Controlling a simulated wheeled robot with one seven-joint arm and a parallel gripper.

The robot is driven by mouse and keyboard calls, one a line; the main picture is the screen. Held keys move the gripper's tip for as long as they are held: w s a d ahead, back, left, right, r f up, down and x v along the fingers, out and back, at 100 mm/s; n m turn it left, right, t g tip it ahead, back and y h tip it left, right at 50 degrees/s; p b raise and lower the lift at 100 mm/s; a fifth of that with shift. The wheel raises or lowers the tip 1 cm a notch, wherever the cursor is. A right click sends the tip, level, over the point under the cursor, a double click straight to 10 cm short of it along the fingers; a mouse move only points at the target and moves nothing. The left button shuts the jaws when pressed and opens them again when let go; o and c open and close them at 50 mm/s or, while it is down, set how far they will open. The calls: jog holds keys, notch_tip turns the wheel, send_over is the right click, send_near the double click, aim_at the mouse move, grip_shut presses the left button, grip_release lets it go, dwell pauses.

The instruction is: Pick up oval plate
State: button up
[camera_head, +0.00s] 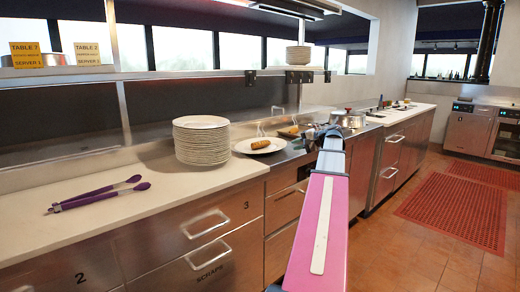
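A white plate (244,147) with brown food on it lies on the counter, right of a tall stack of white plates (201,145). Seen at this slant, I cannot tell which of these plates is oval. My pink arm reaches forward over the counter's front edge. My gripper (322,131) is a small dark shape at its far end, right of the plate with food and apart from the stack. Its fingers are too small and partly hidden to tell whether they are open or shut.
Purple tongs (100,194) lie on the bare white counter (150,205) at left. A pot (348,119) stands beyond my gripper. A shelf above holds order cards (26,54) and another plate stack (298,55). Drawers line the front. Red mats (455,208) cover floor at right.

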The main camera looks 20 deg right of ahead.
aim_at(281, 155)
jog(key=x, duration=0.8)
jog(key=shift+w+d+f, duration=0.1)
jog(key=shift+w+f, duration=0.05)
jog(key=shift+w, duration=0.1)
grip_shut()
